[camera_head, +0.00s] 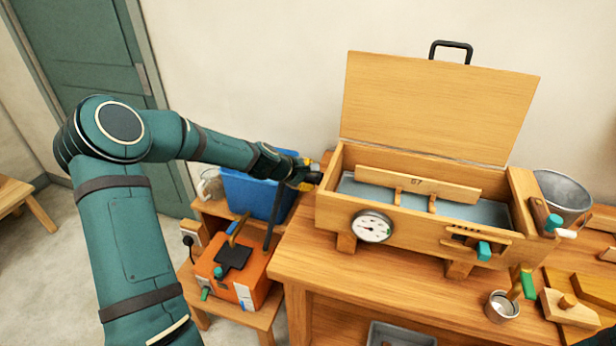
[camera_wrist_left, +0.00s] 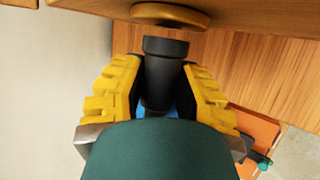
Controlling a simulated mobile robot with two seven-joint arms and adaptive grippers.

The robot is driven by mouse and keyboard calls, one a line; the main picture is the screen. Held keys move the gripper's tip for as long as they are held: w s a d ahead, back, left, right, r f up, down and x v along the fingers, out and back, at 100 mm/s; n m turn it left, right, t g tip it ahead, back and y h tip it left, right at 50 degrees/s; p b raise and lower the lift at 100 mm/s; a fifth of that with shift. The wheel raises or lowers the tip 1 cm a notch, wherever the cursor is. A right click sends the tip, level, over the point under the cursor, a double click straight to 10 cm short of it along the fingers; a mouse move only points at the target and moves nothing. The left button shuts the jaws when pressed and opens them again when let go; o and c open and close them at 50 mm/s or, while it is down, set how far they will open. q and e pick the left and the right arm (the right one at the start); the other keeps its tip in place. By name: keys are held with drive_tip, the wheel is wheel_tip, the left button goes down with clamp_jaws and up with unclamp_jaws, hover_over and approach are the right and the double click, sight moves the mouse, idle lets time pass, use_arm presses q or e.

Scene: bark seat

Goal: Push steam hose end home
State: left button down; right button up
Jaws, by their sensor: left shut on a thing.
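The black steam hose end (camera_wrist_left: 165,72) is between the yellow fingers of my left gripper (camera_wrist_left: 162,88), which is shut on it. In the wrist view its tip points at a round wooden collar (camera_wrist_left: 171,15) on the box wall, with a narrow gap showing between them. In the head view my left gripper (camera_head: 305,174) is at the left end of the wooden steam box (camera_head: 415,222). The dark hose (camera_head: 273,218) rises from the orange steam unit (camera_head: 238,268). The collar is hidden from the head view. My right gripper is not in view.
The box lid (camera_head: 435,105) stands open, with a dial gauge (camera_head: 372,227) on the front. A blue tub (camera_head: 252,192) stands behind the hose. A metal bucket (camera_head: 563,197) and a small cup (camera_head: 502,306) are at the right. The bench front left (camera_head: 315,265) is clear.

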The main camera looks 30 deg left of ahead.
use_arm(q)
drive_tip(key=shift+w+d, duration=0.15)
drive_tip(key=shift+d, duration=0.35)
idle(0.4)
drive_tip(key=c, duration=0.7)
unclamp_jaws()
drive_tip(key=shift+v, duration=6)
